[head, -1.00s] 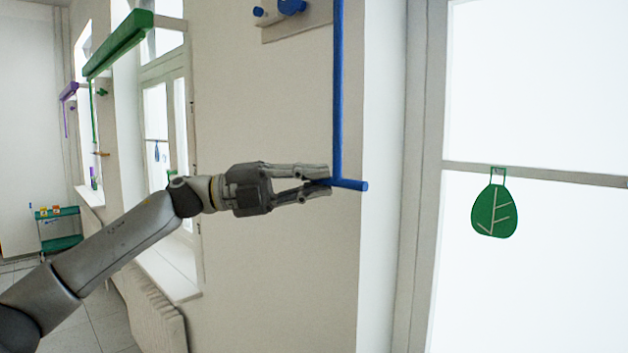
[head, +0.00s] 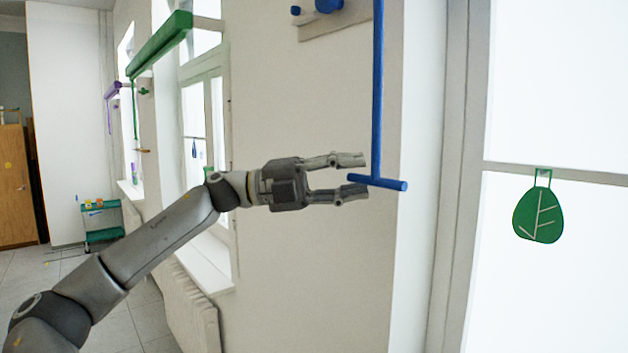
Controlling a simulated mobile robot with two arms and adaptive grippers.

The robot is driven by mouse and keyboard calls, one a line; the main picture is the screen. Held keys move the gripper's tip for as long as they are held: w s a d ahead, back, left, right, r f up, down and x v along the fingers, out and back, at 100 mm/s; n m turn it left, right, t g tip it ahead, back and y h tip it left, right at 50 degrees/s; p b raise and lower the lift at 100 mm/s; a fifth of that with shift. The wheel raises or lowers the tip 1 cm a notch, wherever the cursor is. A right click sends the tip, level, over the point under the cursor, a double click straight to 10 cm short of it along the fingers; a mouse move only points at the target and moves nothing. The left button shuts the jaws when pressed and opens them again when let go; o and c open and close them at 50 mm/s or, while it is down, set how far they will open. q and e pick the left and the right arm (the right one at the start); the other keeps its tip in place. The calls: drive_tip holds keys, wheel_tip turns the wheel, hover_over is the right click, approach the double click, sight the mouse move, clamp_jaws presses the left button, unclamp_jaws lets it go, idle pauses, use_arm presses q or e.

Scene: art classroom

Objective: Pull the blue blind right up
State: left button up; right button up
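A blue pull cord (head: 378,90) hangs down beside the window and ends in a blue crossbar handle (head: 390,184). My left gripper (head: 364,175) is open, with one finger above the handle's left end and one just below it. The fingers are apart, and I cannot tell whether the lower one touches the bar. The blue blind itself is out of view above; the visible part of the window (head: 550,90) is uncovered. My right gripper is not in view.
A board (head: 345,20) with blue knobs is on the wall above. A green leaf ornament (head: 538,215) hangs in the window. A green blind (head: 160,45) is rolled at the farther window. A radiator (head: 195,300) stands below the left sill. Wall around the handle is clear.

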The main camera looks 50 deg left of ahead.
use_arm(q)
drive_tip(key=shift+v, duration=1.15)
drive_tip(key=v, duration=0.9)
drive_tip(key=shift+s+a, duration=0.15)
drive_tip(key=shift+a, duration=0.1)
